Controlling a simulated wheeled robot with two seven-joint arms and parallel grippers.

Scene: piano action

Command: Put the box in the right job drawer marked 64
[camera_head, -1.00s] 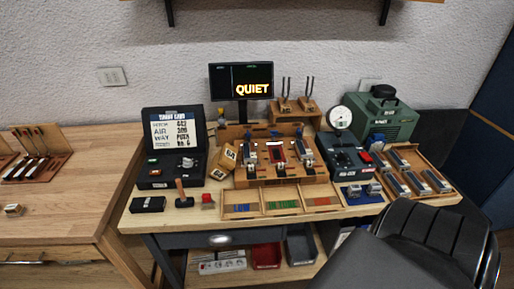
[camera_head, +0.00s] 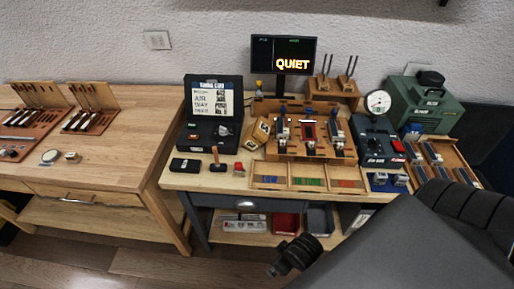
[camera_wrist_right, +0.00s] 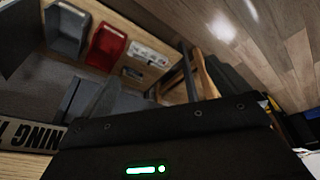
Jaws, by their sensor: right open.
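A wooden box-like piece with dark markings (camera_head: 262,129) leans beside the wooden action stand on the right bench in the head view; its marking is too small to read. A smaller wooden block (camera_head: 72,157) sits on the left bench. A closed drawer (camera_head: 245,204) with a metal pull is under the right bench, and a wooden drawer (camera_head: 82,196) with a bar handle is under the left one. I see no legible 64. My right gripper (camera_wrist_right: 165,130) fills the lower right wrist view, open, with its fingertips unclear and no held object visible. My left gripper is not seen.
A red bin (camera_head: 286,224) and a grey bin (camera_head: 320,219) stand on the shelf below the right bench. A shallow tray (camera_head: 307,188) lies along that bench's front edge. The left bench's front half is mostly clear. Wooden floor (camera_head: 130,268) is open in front.

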